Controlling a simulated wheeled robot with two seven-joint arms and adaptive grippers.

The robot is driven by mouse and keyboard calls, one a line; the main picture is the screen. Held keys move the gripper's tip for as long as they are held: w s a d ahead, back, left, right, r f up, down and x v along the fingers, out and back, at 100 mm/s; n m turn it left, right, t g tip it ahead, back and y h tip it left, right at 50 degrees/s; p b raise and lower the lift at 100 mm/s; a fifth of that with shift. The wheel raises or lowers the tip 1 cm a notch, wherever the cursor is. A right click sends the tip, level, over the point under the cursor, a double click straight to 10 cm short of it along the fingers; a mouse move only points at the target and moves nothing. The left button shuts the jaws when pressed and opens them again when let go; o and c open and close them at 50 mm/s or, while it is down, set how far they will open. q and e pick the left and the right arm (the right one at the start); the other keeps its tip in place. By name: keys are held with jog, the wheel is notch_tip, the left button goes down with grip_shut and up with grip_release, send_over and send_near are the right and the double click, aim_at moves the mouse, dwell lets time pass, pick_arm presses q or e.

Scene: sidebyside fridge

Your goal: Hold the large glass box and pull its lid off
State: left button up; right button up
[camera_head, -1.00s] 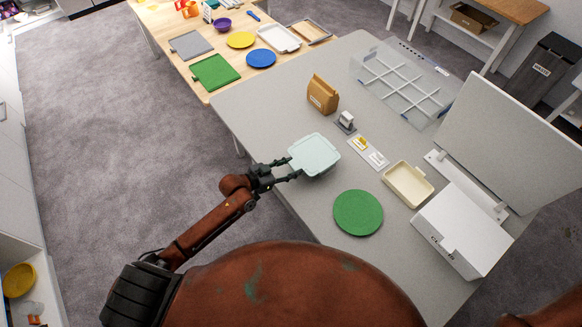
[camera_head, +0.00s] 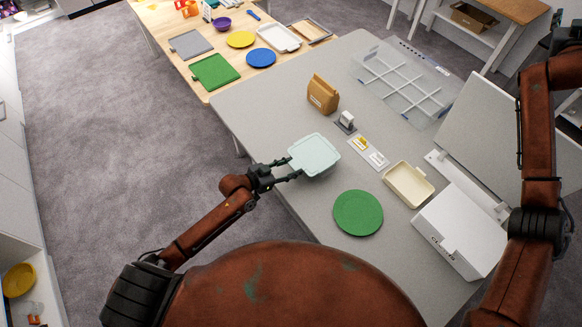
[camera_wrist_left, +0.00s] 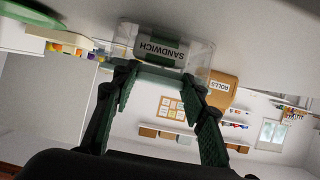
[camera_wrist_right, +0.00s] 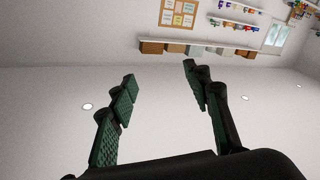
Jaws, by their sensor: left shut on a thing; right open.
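The large glass box with its pale, light-blue lid (camera_head: 315,154) stands on the grey table, left of the middle in the head view. My left gripper (camera_head: 290,168) is shut on the near left side of the box. In the left wrist view, the clear box (camera_wrist_left: 200,55) sits between the fingers, with a "SANDWICH" label (camera_wrist_left: 160,50) showing upside down. The lid is on the box. My right gripper (camera_wrist_right: 160,72) is open and empty, raised in the air at the far right, away from the box.
A green round mat (camera_head: 358,213), a cream tray (camera_head: 408,185), a white box (camera_head: 460,232), a brown paper bag (camera_head: 322,95) and a clear divided organiser (camera_head: 400,80) share the grey table. Bare tabletop lies left and in front of the glass box.

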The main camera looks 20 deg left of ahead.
jog(key=w+a+f+y, duration=0.1)
jog(key=a+f+y, duration=0.1)
jog(key=a+f, duration=0.7)
jog(key=a+f+y, duration=0.1)
jog(key=a+f, duration=0.3)
jog(key=a, duration=0.8)
jog(key=m+g+y, duration=0.8)
jog(key=m+y, duration=0.1)
jog(key=y, duration=0.6)
send_near(324, 171)
jog(key=shift+x, duration=3.65)
